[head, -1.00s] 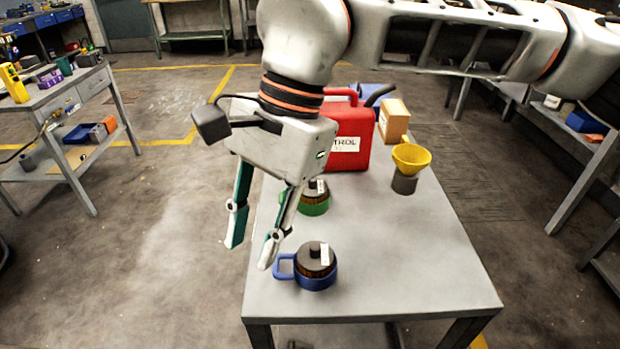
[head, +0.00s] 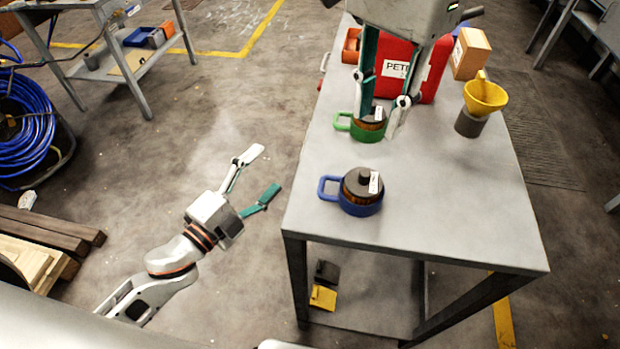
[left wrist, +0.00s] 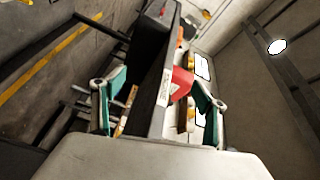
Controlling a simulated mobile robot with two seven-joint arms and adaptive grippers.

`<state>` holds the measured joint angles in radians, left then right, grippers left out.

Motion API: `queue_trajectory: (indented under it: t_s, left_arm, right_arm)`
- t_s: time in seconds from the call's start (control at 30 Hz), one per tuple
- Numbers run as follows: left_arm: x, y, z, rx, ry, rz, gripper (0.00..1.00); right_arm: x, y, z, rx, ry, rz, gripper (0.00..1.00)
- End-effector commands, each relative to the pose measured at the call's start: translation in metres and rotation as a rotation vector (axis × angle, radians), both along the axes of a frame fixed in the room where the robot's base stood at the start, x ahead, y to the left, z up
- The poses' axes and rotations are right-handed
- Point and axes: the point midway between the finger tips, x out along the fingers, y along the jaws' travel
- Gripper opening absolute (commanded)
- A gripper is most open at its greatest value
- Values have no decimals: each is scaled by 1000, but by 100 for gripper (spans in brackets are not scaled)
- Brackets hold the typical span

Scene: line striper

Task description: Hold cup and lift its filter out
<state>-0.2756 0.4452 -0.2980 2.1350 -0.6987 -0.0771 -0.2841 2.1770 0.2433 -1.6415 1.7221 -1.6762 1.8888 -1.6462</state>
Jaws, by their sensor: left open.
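A blue cup (head: 361,207) stands upright near the front of the grey table (head: 420,215), its handle to the left. A brown ribbed filter (head: 362,188) with a dark knobbed top and white tag sits in it. A similar green cup (head: 366,134) stands behind it. My right gripper (head: 378,122) points down, fingers apart, in front of or around the green cup, partly hiding it; contact cannot be told. My left gripper (head: 267,170) is open and empty, left of the table and apart from the cups. Its fingers also frame the left wrist view (left wrist: 160,80).
A red petrol can (head: 432,85), a cardboard box (head: 470,53) and a yellow funnel (head: 485,96) on a grey holder (head: 470,124) stand towards the back. The table front is clear. A blue hose coil (head: 25,140) and wooden beams (head: 50,228) lie at left.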

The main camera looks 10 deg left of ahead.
Motion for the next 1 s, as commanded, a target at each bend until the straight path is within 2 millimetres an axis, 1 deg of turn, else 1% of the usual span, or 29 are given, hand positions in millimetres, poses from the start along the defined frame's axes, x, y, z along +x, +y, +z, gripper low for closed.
queue_trajectory:
  t_s: [0.03,0.1,0.2,0.3,0.4,0.5,0.57,0.63,0.7,0.8,0.9,1.0]
  left_arm:
    - [6,-7,26,97,-103,-46,73]
    - [9,-20,57,235,-244,-107,73]
    - [6,-41,95,421,-441,-197,73]
    - [-7,-66,123,589,-628,-299,73]
    - [-26,-92,142,740,-801,-417,73]
    - [-48,-114,147,889,-952,-548,73]
    - [-60,-123,145,981,-1030,-625,73]
    - [-70,-129,139,1090,-1106,-708,73]
    - [-78,-130,131,1193,-1162,-779,73]
    - [-83,-128,120,1318,-1214,-860,73]
    - [-84,-123,112,1410,-1242,-910,73]
    - [-84,-120,107,1460,-1253,-940,73]
  right_arm:
    - [0,0,0,0,0,0,28]
    - [0,0,0,0,0,0,28]
    - [0,0,0,0,0,0,28]
    - [0,0,0,0,0,0,28]
    - [0,0,0,0,0,0,28]
    - [0,0,0,0,0,0,28]
    - [0,0,0,1,1,0,28]
    - [0,0,0,1,1,0,28]
    - [0,0,0,1,1,0,28]
    - [0,0,0,1,1,0,28]
    - [0,0,0,1,1,0,28]
    - [0,0,0,1,1,0,28]
